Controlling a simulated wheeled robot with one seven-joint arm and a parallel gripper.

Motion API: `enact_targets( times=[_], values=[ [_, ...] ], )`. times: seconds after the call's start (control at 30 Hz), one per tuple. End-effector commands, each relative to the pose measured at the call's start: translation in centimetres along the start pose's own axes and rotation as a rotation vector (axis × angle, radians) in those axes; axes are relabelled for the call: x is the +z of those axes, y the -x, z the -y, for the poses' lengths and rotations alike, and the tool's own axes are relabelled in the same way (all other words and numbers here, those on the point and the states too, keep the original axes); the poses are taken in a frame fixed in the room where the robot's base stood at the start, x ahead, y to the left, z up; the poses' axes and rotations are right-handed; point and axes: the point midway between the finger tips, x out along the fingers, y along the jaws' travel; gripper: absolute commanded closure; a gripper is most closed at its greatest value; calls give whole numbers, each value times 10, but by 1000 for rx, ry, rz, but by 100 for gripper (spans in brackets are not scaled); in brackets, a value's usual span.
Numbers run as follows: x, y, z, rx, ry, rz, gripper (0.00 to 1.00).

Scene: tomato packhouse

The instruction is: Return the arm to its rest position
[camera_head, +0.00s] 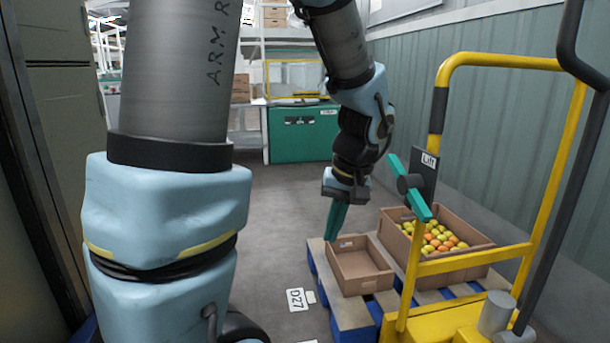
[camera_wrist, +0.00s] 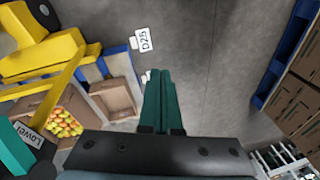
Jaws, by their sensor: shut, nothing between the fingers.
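My arm reaches forward and bends down in the head view. My gripper (camera_head: 335,234) has green fingers that point down, above the floor beside the left edge of an empty cardboard box. In the wrist view my gripper (camera_wrist: 161,72) shows its two green fingers side by side and closed, with nothing held between them. The floor and the pallet edge lie beyond the fingertips.
An empty cardboard box (camera_head: 343,283) and a box of tomatoes (camera_head: 466,221) stand on a blue pallet (camera_head: 349,319). A yellow lift frame (camera_head: 441,85) with a green handle (camera_head: 417,201) stands at right. A green machine (camera_head: 303,141) is behind. Grey floor is clear left of the pallet.

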Motion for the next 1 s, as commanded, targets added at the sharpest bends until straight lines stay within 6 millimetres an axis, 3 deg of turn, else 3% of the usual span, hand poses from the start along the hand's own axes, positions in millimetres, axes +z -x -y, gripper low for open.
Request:
enact_targets(
  times=[0.03, 0.2, 0.63, 0.7, 1.0],
  values=[
    [3, -9, 18, 29, 7, 23, 100],
    [14, -31, 56, 119, -13, 44, 100],
    [35, -56, 114, 207, -18, -7, 100],
    [31, -35, 115, 207, -27, -8, 100],
    [23, 20, 125, 206, -27, -6, 100]
  ],
)
